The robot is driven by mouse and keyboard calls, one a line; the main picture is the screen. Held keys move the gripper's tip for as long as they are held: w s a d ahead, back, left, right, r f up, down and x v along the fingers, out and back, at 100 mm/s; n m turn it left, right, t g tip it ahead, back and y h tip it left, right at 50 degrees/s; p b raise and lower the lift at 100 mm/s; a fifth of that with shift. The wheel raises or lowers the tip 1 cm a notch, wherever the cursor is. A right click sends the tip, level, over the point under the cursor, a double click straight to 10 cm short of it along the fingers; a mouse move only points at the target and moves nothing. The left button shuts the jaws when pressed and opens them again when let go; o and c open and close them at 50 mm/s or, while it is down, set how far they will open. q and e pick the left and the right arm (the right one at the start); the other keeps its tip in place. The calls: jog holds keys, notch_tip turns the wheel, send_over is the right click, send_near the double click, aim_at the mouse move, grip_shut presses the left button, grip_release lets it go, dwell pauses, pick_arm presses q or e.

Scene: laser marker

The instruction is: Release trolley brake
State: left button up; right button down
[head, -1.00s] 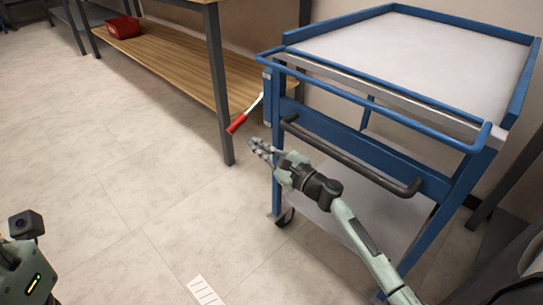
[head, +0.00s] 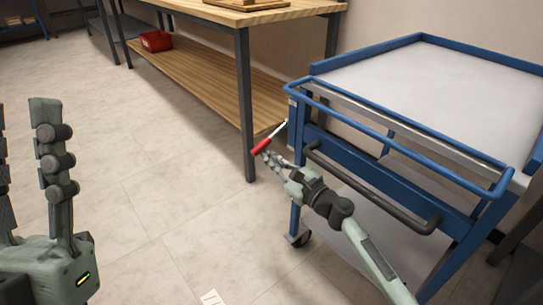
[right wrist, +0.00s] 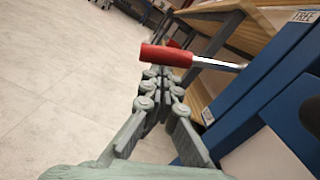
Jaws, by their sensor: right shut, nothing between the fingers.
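The blue trolley (head: 318,143) with a grey top stands at the right in the head view. Its brake lever has a red grip (head: 261,146) on a metal rod and sticks out from the trolley's left side. In the right wrist view the red grip (right wrist: 166,55) lies across, just beyond my fingertips. My right gripper (head: 268,158) is shut and empty, its tips close to the red grip; whether they touch I cannot tell. A label reading "FREE" (right wrist: 304,16) is on the blue post. My left gripper (head: 22,165) is open and empty at the left edge.
A wooden workbench (head: 215,85) with dark legs stands behind and left of the trolley, with a red bin (head: 156,41) on its lower shelf. A black handle bar (head: 370,190) runs along the trolley's front. The floor at left is clear.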

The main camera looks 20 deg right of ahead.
jog(key=r+m+p, duration=0.1)
jog(key=a+r+m+p, duration=0.1)
jog(key=p, duration=0.1)
jog(key=shift+s+r+m, duration=0.15)
jog(key=shift+r+m, duration=0.1)
jog(key=shift+m, duration=0.05)
pick_arm(q)
jog(key=w+f+g+y+p, duration=0.1)
jog(key=w+f+g+y, duration=0.1)
jog(key=w+f+g, duration=0.2)
jog(key=w+f+g+y+p, duration=0.1)
jog(key=w+f+g+y, duration=0.1)
jog(key=f+g, duration=0.6)
notch_tip(320, 180, down, 4)
jog(key=shift+w+d+m+p, duration=0.3)
jog(key=shift+w+p, duration=0.05)
jog(key=shift+w, duration=0.55)
pick_arm(e)
jog(key=m, duration=0.2)
jog(key=shift+s+a+r+m, duration=0.1)
jog(key=shift+a+r+m, duration=0.1)
jog(key=shift+r+m, duration=0.2)
